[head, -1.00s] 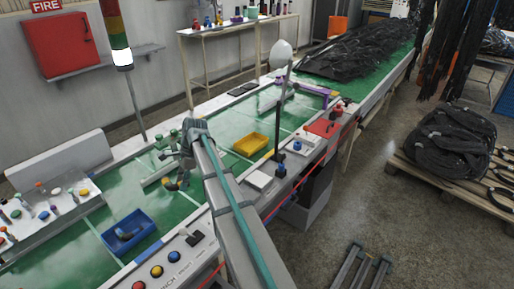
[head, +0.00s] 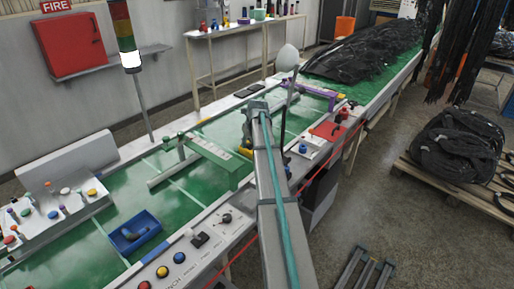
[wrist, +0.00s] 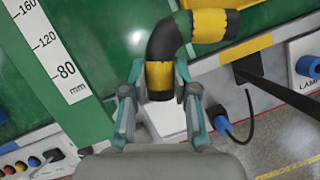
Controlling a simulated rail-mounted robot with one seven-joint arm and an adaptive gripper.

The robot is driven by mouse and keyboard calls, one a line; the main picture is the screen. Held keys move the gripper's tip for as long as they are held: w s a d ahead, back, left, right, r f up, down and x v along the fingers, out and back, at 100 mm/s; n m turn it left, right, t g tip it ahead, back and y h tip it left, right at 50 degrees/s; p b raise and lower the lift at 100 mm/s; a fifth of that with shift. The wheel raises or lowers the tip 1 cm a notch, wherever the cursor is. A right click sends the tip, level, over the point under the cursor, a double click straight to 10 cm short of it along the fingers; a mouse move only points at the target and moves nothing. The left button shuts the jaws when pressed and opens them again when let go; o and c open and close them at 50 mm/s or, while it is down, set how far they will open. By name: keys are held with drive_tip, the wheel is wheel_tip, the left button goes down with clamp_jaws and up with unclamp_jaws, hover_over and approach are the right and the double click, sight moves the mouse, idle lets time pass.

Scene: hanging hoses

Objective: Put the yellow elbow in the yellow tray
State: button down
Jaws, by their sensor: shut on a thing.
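The elbow (wrist: 160,42) is a bent black pipe piece with yellow bands at its ends. My gripper (wrist: 160,92) is shut on its lower yellow band in the wrist view, and the bend rises up and to the right. In the head view my gripper (head: 247,138) is over the green bench, largely behind my own arm. A small yellow patch shows beside it; I cannot tell whether it is elbow or tray. The yellow tray is mostly or wholly hidden there. A yellow strip behind the elbow in the wrist view cannot be identified surely.
A green scale plate (head: 208,150) stands left of my gripper, with its numbers (wrist: 52,45) close in the wrist view. A blue tray (head: 135,232) holds a dark piece. A dark lamp post (head: 284,120) stands right of my arm. A button panel (head: 185,255) lines the front edge.

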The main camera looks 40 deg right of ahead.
drive_tip(key=shift+m, duration=0.4)
drive_tip(key=w+d+f+p, duration=0.1)
drive_tip(key=w+d+f, duration=0.1)
drive_tip(key=w+d, duration=0.1)
drive_tip(key=w+d+f+p, duration=0.2)
drive_tip(key=w+d+f, duration=0.1)
drive_tip(key=w+d+f+p, duration=0.2)
drive_tip(key=w+d+f, duration=0.1)
drive_tip(key=shift+w+d+f, duration=0.1)
drive_tip(key=shift+d+f, duration=0.15)
drive_tip(key=shift+d, duration=0.1)
drive_tip(key=shift+w+d+f, duration=0.25)
drive_tip(key=shift+w+f, duration=0.1)
drive_tip(key=shift+f, duration=0.2)
wheel_tip(320, 180, down, 3)
drive_tip(key=shift+w+d+r+p, duration=0.1)
drive_tip(key=shift+w+p, duration=0.05)
drive_tip(key=shift+p, duration=1)
drive_tip(key=shift+f, duration=0.45)
drive_tip(key=shift+f, duration=0.1)
drive_tip(key=c, duration=0.9)
unclamp_jaws()
